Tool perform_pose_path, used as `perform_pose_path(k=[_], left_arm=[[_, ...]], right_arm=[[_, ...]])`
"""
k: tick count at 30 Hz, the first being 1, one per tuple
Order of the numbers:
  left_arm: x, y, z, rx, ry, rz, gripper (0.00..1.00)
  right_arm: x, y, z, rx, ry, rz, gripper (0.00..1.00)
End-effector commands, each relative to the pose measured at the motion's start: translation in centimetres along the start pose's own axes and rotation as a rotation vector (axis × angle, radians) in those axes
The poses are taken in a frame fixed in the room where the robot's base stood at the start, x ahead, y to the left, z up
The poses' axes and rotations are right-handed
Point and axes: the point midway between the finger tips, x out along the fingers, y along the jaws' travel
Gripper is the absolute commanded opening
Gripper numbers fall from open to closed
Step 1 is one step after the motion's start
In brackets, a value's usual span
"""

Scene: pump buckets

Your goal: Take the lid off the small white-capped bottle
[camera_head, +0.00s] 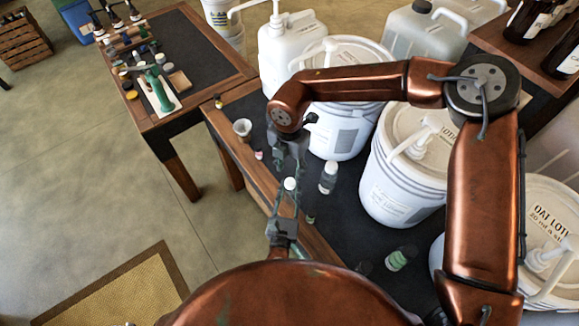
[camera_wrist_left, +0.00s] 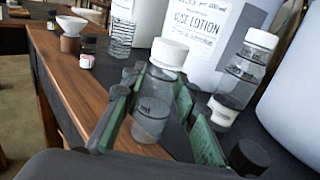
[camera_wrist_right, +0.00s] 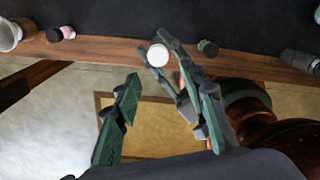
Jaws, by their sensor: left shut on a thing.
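The small white-capped bottle (camera_wrist_left: 152,115) is clear and stands roughly upright between the fingers of my left gripper (camera_wrist_left: 157,86), which is shut on its body. Its white cap (camera_wrist_left: 168,53) is on top, clear of those fingers. The cap also shows in the head view (camera_head: 290,184) and the right wrist view (camera_wrist_right: 157,55). My left gripper (camera_head: 287,203) holds the bottle by the table's front edge. My right gripper (camera_head: 289,160) comes down from above, just over the cap. In the right wrist view its fingers (camera_wrist_right: 170,85) are apart, with nothing between them.
A second white-capped bottle (camera_head: 328,177) stands right of the held one. White pump buckets (camera_head: 385,190) stand behind on the dark table top. A small cup (camera_head: 243,128) and a dark green-labelled bottle (camera_head: 400,258) are nearby. The floor left of the table is open.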

Motion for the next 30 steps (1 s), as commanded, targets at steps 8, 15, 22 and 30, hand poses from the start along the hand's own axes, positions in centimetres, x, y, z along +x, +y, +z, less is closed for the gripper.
perform_pose_path(k=[8, 15, 22, 30], left_arm=[[-0.1, 0.1, -0.7, 0.003, 0.012, 0.001, 0.00], [-0.1, 0.1, -0.8, 0.003, 0.012, 0.001, 0.00], [-0.1, 0.1, -0.8, 0.003, 0.012, 0.001, 0.00], [-0.1, 0.1, -0.8, 0.003, 0.013, 0.001, 0.00]], right_arm=[[0.0, 0.0, 0.0, 0.516, -0.002, 0.002, 0.38], [0.0, 0.0, 0.1, 0.739, -0.003, 0.003, 0.38], [1.9, 0.0, 0.0, 0.769, -0.003, 0.000, 0.38], [5.9, 0.0, 0.1, 0.768, -0.003, 0.002, 0.38]])
